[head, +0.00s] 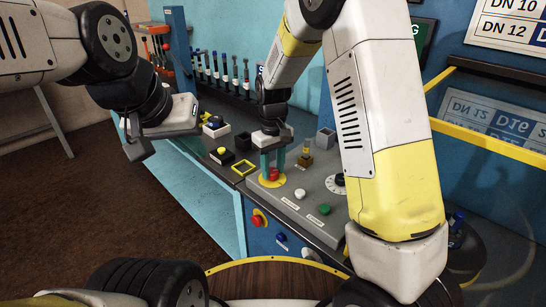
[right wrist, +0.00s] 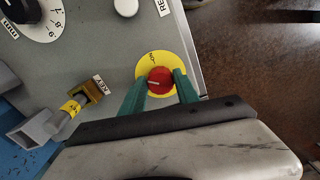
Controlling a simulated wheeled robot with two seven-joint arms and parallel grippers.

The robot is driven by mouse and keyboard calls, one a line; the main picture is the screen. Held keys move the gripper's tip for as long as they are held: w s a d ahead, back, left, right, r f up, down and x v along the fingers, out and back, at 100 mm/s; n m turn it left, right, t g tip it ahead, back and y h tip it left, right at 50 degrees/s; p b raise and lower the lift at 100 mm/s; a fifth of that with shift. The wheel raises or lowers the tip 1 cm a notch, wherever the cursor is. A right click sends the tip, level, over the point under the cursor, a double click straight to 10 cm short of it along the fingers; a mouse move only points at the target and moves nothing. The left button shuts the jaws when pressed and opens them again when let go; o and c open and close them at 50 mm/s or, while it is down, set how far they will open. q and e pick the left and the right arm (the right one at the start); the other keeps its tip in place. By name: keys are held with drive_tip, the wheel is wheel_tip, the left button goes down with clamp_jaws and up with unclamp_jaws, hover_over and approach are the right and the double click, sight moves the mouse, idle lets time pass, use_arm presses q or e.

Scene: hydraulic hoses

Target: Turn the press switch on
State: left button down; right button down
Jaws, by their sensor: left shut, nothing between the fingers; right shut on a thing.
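The red switch knob (head: 274,174) sits on a round yellow plate (head: 262,182) on the grey control panel. It also shows in the right wrist view as a red knob (right wrist: 160,81) on its yellow disc (right wrist: 145,66). My right gripper (head: 273,163) points down at the panel, with its green fingers on either side of the knob, shut on it. In the right wrist view its fingertips (right wrist: 160,84) flank the knob. My left gripper (head: 135,150) is shut and empty, held in the air at the left, away from the panel.
The grey panel (head: 300,182) also carries a white button (head: 300,193), a green button (head: 325,209), a dial (head: 338,181) and a brass key block (head: 305,160). Small blocks and a yellow square frame (head: 244,168) stand to the left. Upright tools line the back.

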sight(272, 172)
drive_tip(key=m, duration=0.5)
drive_tip(key=shift+a+m, duration=0.1)
drive_tip(key=shift+m, duration=0.2)
drive_tip(key=m, duration=0.5)
idle(0.4)
drive_tip(key=c, duration=0.9)
unclamp_jaws()
drive_tip(key=shift+r, duration=0.1)
wheel_tip(272, 172, up, 8)
drive_tip(key=shift+f, duration=0.15)
